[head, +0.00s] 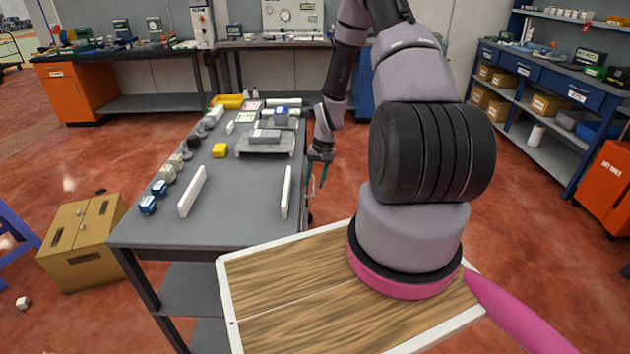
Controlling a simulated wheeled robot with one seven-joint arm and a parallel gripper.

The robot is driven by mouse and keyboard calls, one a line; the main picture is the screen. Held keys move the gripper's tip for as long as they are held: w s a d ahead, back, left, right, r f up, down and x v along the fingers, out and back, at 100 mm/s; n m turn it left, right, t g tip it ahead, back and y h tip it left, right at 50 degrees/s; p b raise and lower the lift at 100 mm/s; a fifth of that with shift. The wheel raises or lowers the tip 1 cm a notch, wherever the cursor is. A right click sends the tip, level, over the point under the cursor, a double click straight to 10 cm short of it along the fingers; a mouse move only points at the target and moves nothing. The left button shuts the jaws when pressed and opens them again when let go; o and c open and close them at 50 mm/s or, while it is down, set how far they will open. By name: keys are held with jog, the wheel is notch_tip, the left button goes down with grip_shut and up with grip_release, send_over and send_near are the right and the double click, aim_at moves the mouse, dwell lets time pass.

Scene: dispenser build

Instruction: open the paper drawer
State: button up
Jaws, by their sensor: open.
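My gripper (319,180) points down beside the right edge of the grey workbench (240,190), its teal finger showing. It is open and small in view. A thin pale handle-like shape (312,188) shows at the bench's right side, close to the fingers. I cannot tell whether they touch it or are around it. The drawer front it may belong to faces away and is hidden. No label reading paper is legible on this bench.
A cardboard-coloured box (85,240) stands on the floor at left. Red floor right of the bench is open.

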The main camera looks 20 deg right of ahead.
grip_shut()
dwell(1.4)
